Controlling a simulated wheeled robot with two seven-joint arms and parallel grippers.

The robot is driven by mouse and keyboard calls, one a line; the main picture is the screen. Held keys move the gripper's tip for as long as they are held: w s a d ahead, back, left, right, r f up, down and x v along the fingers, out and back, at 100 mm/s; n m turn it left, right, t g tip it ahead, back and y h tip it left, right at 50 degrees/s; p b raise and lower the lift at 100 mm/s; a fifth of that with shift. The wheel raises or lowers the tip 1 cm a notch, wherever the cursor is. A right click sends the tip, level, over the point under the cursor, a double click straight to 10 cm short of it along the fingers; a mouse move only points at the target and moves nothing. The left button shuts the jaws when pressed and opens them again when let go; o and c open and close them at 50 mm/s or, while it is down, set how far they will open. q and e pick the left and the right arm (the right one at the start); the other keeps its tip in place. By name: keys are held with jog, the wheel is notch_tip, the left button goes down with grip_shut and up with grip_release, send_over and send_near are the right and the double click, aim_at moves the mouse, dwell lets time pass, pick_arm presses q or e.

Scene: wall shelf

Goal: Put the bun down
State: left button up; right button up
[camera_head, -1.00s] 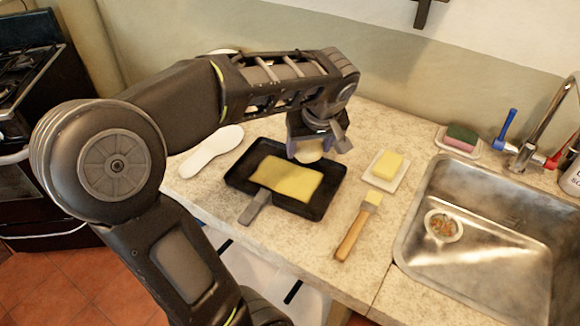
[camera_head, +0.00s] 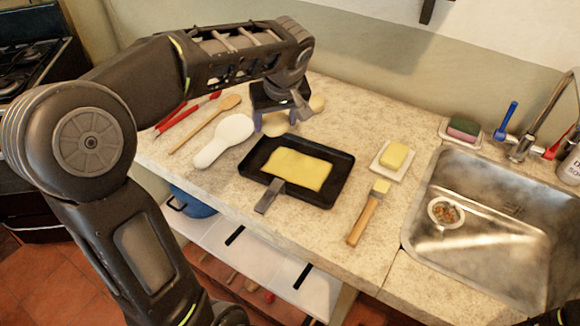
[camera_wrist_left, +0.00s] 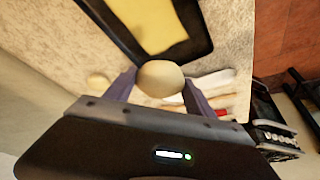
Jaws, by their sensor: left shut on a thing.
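My left gripper (camera_head: 274,118) is shut on a pale round bun (camera_head: 276,126), at the far left corner of the black pan. In the left wrist view the bun (camera_wrist_left: 160,78) sits between the two fingers (camera_wrist_left: 160,88). I cannot tell whether it touches the counter. A second pale bun (camera_head: 317,104) lies on the counter just right of the gripper, and it also shows in the wrist view (camera_wrist_left: 97,83). The black pan (camera_head: 342,180) holds a flat yellow slab (camera_head: 298,168).
A white spoon rest (camera_head: 228,136), a wooden spoon (camera_head: 205,124) and red-handled tools (camera_head: 177,118) lie left of the pan. Right of it are butter (camera_head: 394,155) on a small dish, a brush (camera_head: 364,217) and the sink (camera_head: 490,225). The counter behind the pan is mostly clear.

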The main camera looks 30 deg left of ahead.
pick_arm(q)
jog(key=shift+f, duration=0.1)
send_over(276, 158)
jog(key=s+d, duration=0.1)
jog(key=shift+f, duration=3.05)
notch_tip(276, 158, down, 3)
jog(key=shift+p, duration=0.35)
jog(key=shift+f, duration=0.4)
jog(key=shift+d, duration=0.1)
jog(key=shift+f+b, duration=0.2)
jog(key=shift+b, duration=0.1)
jog(key=o, duration=1.4)
jog(key=shift+r, duration=0.1)
jog(key=shift+r, duration=0.1)
